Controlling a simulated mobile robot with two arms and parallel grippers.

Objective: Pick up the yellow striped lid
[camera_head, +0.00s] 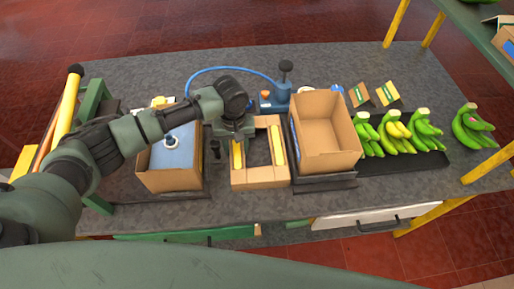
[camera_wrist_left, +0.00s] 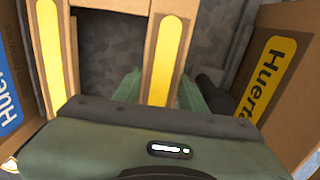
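The yellow striped lid (camera_head: 273,174) is a tan cardboard frame with cut-out openings and yellow stripes, lying on the table between two open boxes. My left gripper (camera_head: 237,136) is over its left bar, pointing down. In the left wrist view the lid (camera_wrist_left: 167,52) shows two striped bars. The green fingers of my left gripper (camera_wrist_left: 158,92) stand one on each side of one bar, spread apart; firm contact with the bar is not clear. The gripper body hides part of that bar. My right gripper is in neither view.
An empty open cardboard box (camera_head: 326,152) stands right of the lid. Another box (camera_head: 170,181) with blue inside stands left, under my left arm. Banana bunches (camera_head: 396,136) lie further right. A blue tool with a hose (camera_head: 278,97) stands behind the lid.

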